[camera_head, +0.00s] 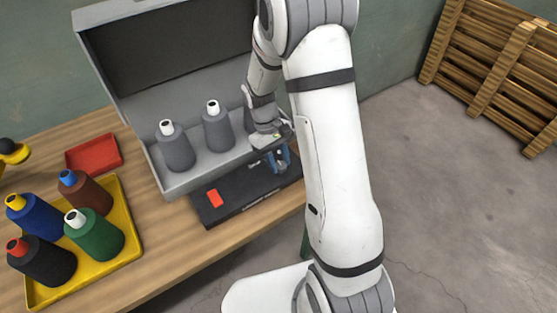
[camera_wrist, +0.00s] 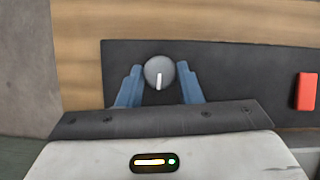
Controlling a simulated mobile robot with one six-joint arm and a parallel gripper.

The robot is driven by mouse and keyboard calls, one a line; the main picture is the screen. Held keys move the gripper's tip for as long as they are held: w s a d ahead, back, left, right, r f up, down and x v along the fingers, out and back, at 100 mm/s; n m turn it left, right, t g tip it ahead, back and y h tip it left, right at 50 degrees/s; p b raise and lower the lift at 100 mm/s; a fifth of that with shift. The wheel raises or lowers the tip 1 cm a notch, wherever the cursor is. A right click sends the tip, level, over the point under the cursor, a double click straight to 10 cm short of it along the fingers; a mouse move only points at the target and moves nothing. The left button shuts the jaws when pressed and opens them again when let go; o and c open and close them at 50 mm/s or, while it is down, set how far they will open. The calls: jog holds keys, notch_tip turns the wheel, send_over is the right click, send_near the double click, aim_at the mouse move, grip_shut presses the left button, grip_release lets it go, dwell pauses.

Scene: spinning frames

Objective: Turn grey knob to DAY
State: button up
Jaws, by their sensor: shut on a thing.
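The grey knob (camera_wrist: 159,71) is round, with a white pointer line, on a dark panel (camera_wrist: 235,70). In the wrist view the line points down the picture, toward my wrist. My gripper (camera_wrist: 160,68) has its two blue fingers on either side of the knob and is shut on it. In the head view my gripper (camera_head: 279,158) is at the right part of the dark panel (camera_head: 235,207), and the knob is mostly hidden there. No DAY mark can be read in either view.
A red switch (camera_head: 214,198) is on the panel's left part. Behind stands a grey machine box (camera_head: 180,183) with several grey cones. On the wooden table (camera_head: 165,255), a yellow tray (camera_head: 125,255) holds several coloured cones; a red tray (camera_head: 93,154) is behind it.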

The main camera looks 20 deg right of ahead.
jog(key=m+y, duration=0.1)
jog(key=m, duration=0.2)
jog(key=m+y, duration=0.1)
jog(key=m, duration=0.2)
jog(key=shift+w+d, duration=0.1)
jog(key=shift+d, duration=0.1)
dwell(0.4)
jog(key=o, duration=1)
jog(key=shift+c, duration=0.2)
jog(key=b+v, duration=0.1)
jog(key=v, duration=0.7)
jog(key=shift+d, duration=0.2)
